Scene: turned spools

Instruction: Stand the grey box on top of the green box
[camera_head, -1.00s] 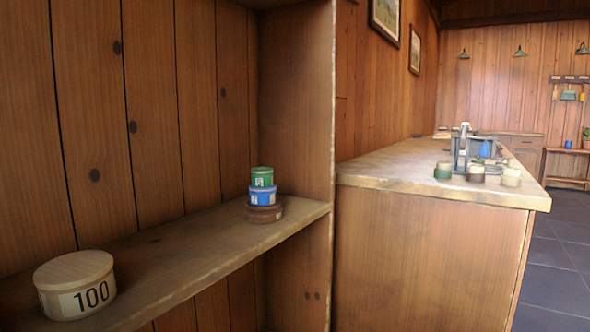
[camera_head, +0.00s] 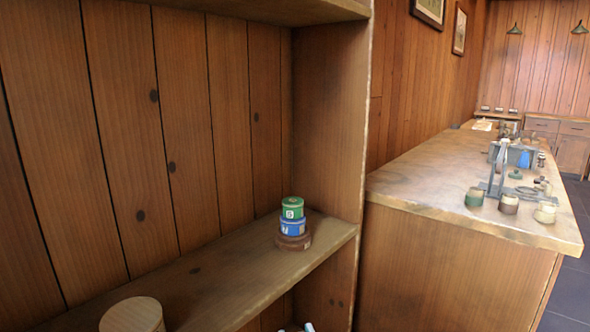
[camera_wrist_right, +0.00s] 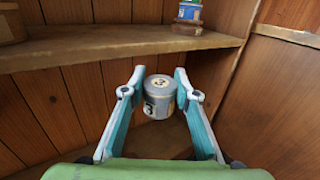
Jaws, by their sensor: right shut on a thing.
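The green box (camera_head: 292,208) is a small round tin on top of a blue box (camera_head: 293,226), which stands on a brown round base (camera_head: 293,242) near the right end of the shelf. Only a small pale tip of the gripper shows at the bottom of the head view. My left gripper is not in view.
The wooden shelf (camera_head: 215,277) has a side wall close to the right of the stack and another board (camera_head: 255,10) above. A larger round box (camera_head: 132,314) stands at the shelf's left. A counter (camera_head: 430,200) with several small tins lies to the right.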

